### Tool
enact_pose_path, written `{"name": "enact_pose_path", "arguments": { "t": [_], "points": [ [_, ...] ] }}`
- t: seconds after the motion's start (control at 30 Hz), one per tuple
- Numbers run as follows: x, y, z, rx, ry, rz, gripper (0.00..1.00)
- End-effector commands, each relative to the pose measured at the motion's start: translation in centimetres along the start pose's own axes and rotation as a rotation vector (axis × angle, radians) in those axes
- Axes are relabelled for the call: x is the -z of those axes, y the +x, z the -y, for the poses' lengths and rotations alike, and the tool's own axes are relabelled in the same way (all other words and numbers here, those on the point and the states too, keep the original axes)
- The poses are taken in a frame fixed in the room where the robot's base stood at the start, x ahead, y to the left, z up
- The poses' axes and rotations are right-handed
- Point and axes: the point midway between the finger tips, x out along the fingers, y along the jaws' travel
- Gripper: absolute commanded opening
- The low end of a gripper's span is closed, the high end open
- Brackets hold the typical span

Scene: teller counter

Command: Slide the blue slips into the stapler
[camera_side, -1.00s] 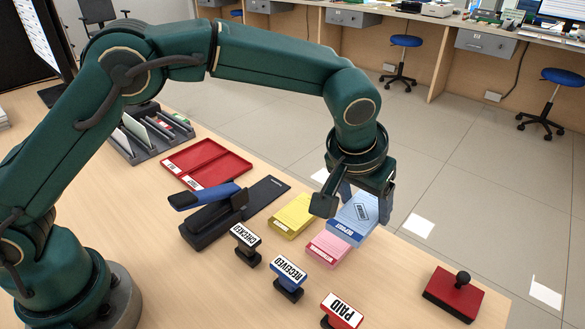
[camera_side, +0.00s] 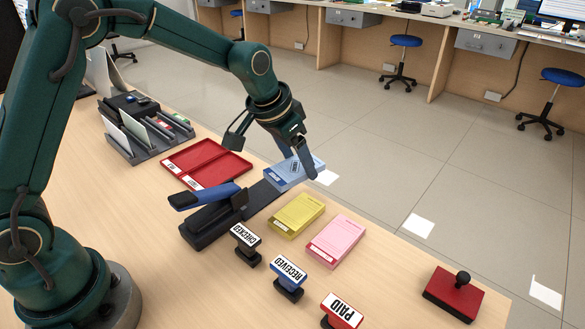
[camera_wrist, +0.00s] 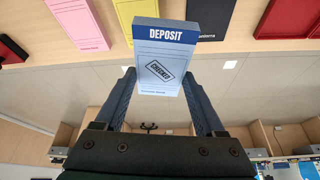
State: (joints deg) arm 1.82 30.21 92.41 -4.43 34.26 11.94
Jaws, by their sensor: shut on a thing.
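The stack of blue slips (camera_side: 290,173) is held in my gripper (camera_side: 298,163). In the side view it is above the far end of the stapler's dark base plate, and I cannot tell whether it touches the plate. In the wrist view the blue slips (camera_wrist: 165,62) show a "DEPOSIT" heading and a "CHECKED" stamp mark, with a finger of my gripper (camera_wrist: 160,85) on each side. The black stapler (camera_side: 215,217) with a blue handle lies on the counter, its handle raised toward the left. In the wrist view its dark base (camera_wrist: 292,22) shows at the top right.
Yellow slips (camera_side: 297,215) and pink slips (camera_side: 335,241) lie right of the stapler. Stamps (camera_side: 245,240) stand in front. A red two-part tray (camera_side: 207,160) and a dark file rack (camera_side: 145,135) are behind. A red ink pad (camera_side: 453,293) is at the right edge.

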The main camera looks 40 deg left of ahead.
Motion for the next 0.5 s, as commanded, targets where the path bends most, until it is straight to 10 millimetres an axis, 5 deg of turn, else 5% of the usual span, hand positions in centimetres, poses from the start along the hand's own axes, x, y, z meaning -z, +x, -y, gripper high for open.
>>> {"name": "enact_pose_path", "arguments": {
  "t": [0.1,0.2,0.5],
  "points": [
    [-1.2,0.1,3.8,0.026,-0.083,0.007,0.14],
    [-1.9,0.0,5.7,0.039,-0.142,0.015,0.14],
    [-2.4,0.5,7.0,0.054,-0.175,0.016,0.14]
  ]
}}
